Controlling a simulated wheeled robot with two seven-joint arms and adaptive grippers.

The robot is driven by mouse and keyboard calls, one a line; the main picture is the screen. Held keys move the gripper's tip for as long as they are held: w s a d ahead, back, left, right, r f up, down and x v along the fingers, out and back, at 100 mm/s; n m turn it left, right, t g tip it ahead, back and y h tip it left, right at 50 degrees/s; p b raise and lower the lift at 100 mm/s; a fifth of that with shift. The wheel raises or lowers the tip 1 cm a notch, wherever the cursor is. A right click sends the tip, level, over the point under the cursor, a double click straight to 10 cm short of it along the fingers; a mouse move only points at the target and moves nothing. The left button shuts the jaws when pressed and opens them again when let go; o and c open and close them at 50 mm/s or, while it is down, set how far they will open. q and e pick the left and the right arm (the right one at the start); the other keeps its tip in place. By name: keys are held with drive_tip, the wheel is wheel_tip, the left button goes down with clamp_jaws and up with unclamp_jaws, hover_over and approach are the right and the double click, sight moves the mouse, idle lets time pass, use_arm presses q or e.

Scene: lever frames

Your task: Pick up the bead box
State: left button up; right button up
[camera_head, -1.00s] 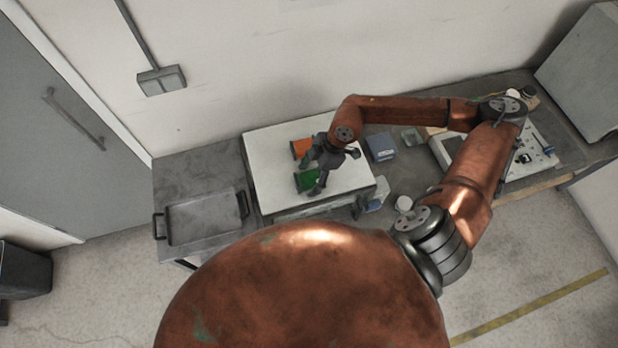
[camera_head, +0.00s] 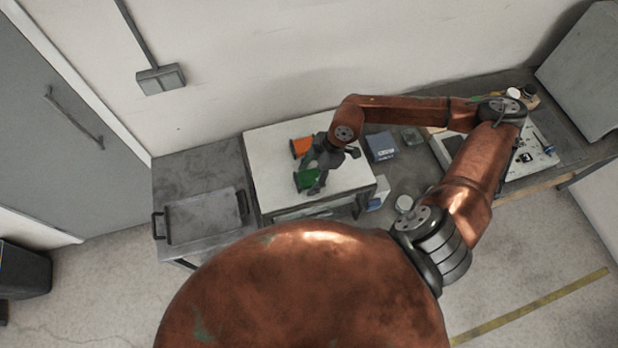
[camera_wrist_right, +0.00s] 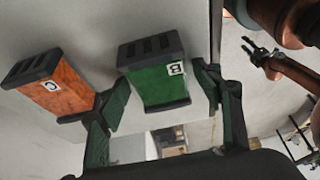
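No box in view is readably marked as the bead box. A green box (camera_head: 307,180) with a dark rim and label B lies on the white tabletop. It also shows in the right wrist view (camera_wrist_right: 155,83). My right gripper (camera_head: 313,174) is open at the green box. In the wrist view its two fingers (camera_wrist_right: 160,95) stand on either side of it, with a gap at the right finger; contact at the left finger is unclear. An orange box (camera_wrist_right: 55,92) labelled C lies beside it, also in the head view (camera_head: 301,147). A small gripper, seemingly my left (camera_wrist_right: 261,57), shows far off.
A blue box (camera_head: 380,147) sits right of the white table (camera_head: 265,165). A grey tray (camera_head: 205,217) with handles lies on the left bench. A white board with small parts (camera_head: 530,160) is on the right bench. The wall stands close behind.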

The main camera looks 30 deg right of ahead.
drive_tip(key=c, duration=1.1)
drive_tip(key=shift+r+p, duration=0.25)
drive_tip(key=shift+p, duration=0.05)
drive_tip(key=shift+w+r, duration=0.1)
drive_tip(key=shift+r, duration=0.25)
drive_tip(key=s+d+r, duration=0.2)
drive_tip(key=s+r, duration=0.2)
drive_tip(key=s+d+r+b, duration=0.1)
drive_tip(key=s+d+r, duration=0.1)
drive_tip(key=s+r, duration=0.2)
drive_tip(key=s+d+r, duration=0.3)
drive_tip(key=s+r, duration=0.1)
drive_tip(key=shift+s+r, duration=0.15)
drive_tip(key=shift+s, duration=0.05)
